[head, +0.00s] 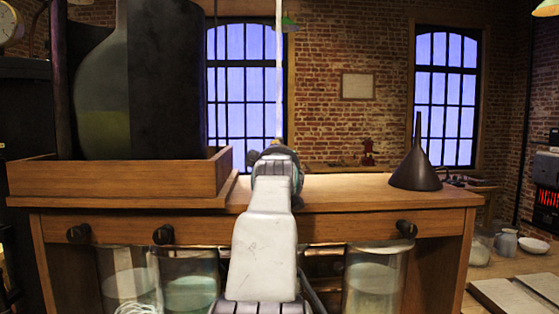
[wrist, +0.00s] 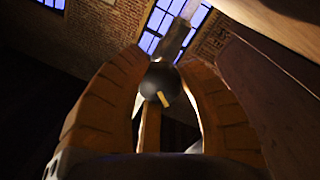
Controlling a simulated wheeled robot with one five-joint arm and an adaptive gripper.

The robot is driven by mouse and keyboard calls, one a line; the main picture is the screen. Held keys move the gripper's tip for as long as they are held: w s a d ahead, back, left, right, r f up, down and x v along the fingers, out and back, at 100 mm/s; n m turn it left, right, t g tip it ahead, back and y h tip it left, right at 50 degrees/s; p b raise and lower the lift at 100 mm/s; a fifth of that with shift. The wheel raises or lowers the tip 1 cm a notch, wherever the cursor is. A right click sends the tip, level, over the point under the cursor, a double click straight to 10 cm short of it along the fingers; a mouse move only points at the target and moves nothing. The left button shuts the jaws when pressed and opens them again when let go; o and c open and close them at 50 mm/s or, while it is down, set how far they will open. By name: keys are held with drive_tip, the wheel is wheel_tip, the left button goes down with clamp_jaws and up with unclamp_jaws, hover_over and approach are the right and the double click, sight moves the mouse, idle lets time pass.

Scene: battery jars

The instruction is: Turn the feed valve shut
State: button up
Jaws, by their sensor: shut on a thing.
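In the wrist view, a dark rounded knob with a yellow mark (wrist: 160,84) sits between the orange fingers of my gripper (wrist: 160,100). The gripper is shut on this knob, which appears to be the feed valve's handle. The yellow mark lies slightly tilted from upright in that view. A grey bar (wrist: 176,40) rises behind the knob. In the head view, my white arm reaches forward to the middle of the wooden bench, and it hides the fingers and the held knob. A pale vertical pipe (head: 279,80) comes down just behind the arm's end.
The wooden bench (head: 340,190) carries a big dark glass vessel in a wooden tray (head: 120,180) at left and a dark funnel (head: 416,165) at right. Black knobs (head: 163,234) line its front edge. Glass jars (head: 372,280) stand underneath, close beside my arm.

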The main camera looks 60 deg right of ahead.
drive_tip(key=m, duration=0.3)
drive_tip(key=shift+r, duration=0.15)
drive_tip(key=shift+m+y, duration=0.3)
drive_tip(key=shift+m, duration=1.7)
drive_tip(key=o, duration=1.2)
drive_tip(key=shift+w, duration=0.1)
drive_tip(key=shift+a, duration=0.15)
drive_tip(key=v, duration=1.1)
drive_tip(key=shift+s+a, duration=0.2)
drive_tip(key=shift+a, duration=0.15)
